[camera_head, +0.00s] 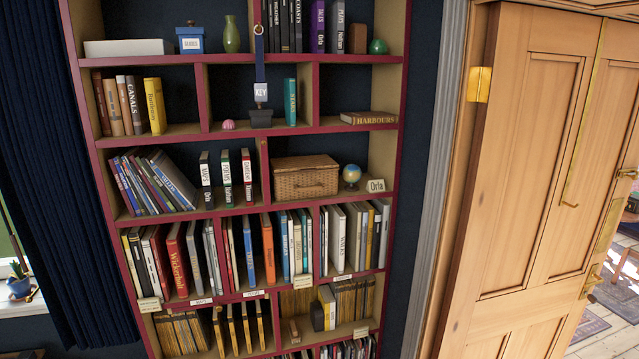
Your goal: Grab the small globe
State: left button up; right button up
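The small globe (351,174) is a blue and pale yellow ball on a little stand. It sits on the third shelf from the top, in the right compartment. A wicker basket (305,178) stands just left of it. The front of the globe is unobstructed. Neither of my grippers shows in the head view.
The red-edged bookshelf (403,95) is crowded with books and boxes. A blue strap with a "KEY" tag (261,92) hangs over the second shelf. A dark curtain (60,150) is at left and a wooden door (530,160) at right. A green ball (378,47) sits on the top shelf.

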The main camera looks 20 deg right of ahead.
aim_at(351, 174)
jog(key=u, duration=0.5)
jog(key=i, duration=0.5)
jog(key=u, duration=0.3)
